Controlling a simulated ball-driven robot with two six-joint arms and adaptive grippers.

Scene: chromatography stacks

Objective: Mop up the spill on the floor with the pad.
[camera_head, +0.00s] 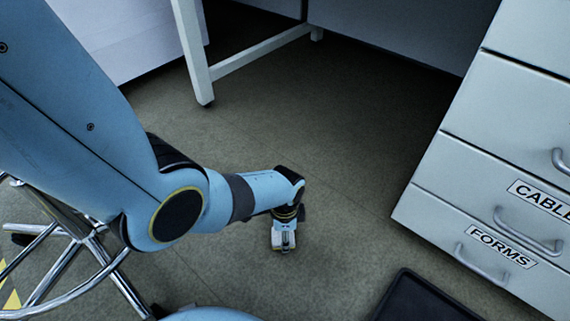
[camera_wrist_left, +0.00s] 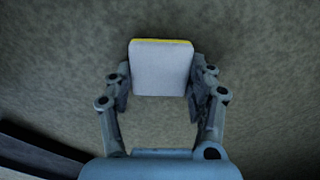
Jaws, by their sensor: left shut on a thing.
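The pad (camera_wrist_left: 161,66) is a pale block with a yellow far edge, seen in the left wrist view between the fingers. My left gripper (camera_wrist_left: 160,88) is shut on it, one finger against each side. In the head view my left gripper (camera_head: 285,242) points down low over the floor, near the middle of the picture. I cannot tell whether the pad touches the floor. I cannot make out a spill on the floor (camera_head: 330,180) in either view. My right gripper is not in view.
A white drawer cabinet (camera_head: 440,178) stands at the right, with drawers labelled FORMS and CABLE. A white table leg (camera_head: 194,60) stands at the back. A chrome-legged stool base (camera_head: 75,245) is at the lower left. A black flat object (camera_head: 425,300) lies at the bottom right.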

